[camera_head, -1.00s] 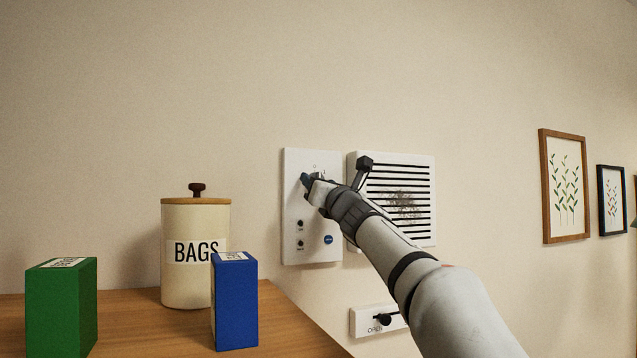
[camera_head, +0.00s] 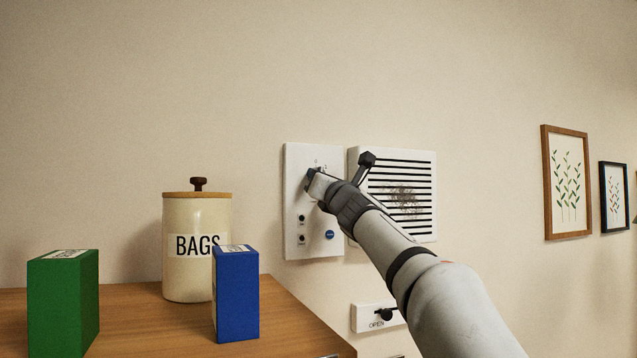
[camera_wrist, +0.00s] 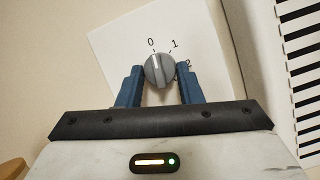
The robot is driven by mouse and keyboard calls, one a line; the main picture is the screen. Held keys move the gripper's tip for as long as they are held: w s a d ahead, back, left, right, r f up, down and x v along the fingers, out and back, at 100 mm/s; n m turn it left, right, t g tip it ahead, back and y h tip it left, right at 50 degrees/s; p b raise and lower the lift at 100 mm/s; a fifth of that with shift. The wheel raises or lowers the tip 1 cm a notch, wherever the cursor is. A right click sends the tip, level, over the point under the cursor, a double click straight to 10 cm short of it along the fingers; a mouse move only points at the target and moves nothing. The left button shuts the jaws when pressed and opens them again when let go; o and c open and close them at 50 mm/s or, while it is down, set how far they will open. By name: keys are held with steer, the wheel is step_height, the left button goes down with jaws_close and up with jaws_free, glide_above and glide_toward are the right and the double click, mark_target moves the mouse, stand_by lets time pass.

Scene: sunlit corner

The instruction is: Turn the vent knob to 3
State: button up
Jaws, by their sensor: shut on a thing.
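The vent knob (camera_wrist: 159,71) is a round grey dial on a white wall panel (camera_head: 297,222). In the wrist view its pale pointer line aims close to the printed 0. The marks 0, 1 and part of 2 show around it; no 3 can be seen. My gripper (camera_wrist: 160,76) has its two blue fingers on either side of the knob and is shut on it. In the head view my gripper (camera_head: 312,182) covers the knob at the upper part of the panel.
A slatted vent cover (camera_head: 410,175) is just right of the panel. Small black knobs and a blue button (camera_head: 330,235) sit lower on the panel. A BAGS jar (camera_head: 183,274), a blue box (camera_head: 236,300) and a green box (camera_head: 62,305) stand on the wooden counter (camera_head: 285,318).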

steer(key=shift+s+a+m+h+b, duration=0.15)
steer(key=shift+m+h+b, duration=0.75)
steer(key=shift+m, duration=1.4)
steer(key=shift+a+r+m+h, duration=0.1)
steer(key=shift+r+m+h, duration=0.05)
steer(key=shift+m+h, duration=1)
steer(key=m+g+h+p, duration=0.1)
steer(key=m, duration=0.4)
steer(key=m+g+h+p, duration=0.1)
steer(key=m, duration=0.4)
steer(key=m+g+h, duration=0.1)
steer(key=m+g, duration=0.1)
steer(key=m, duration=0.3)
steer(key=shift+a+r+m+p, duration=0.2)
steer(key=shift+r+m+p, duration=0.15)
steer(key=shift+p, duration=0.05)
steer(key=shift+f, duration=0.15)
steer(key=o, duration=1)
steer(key=shift+c, duration=0.2)
steer(key=shift+r, duration=0.2)
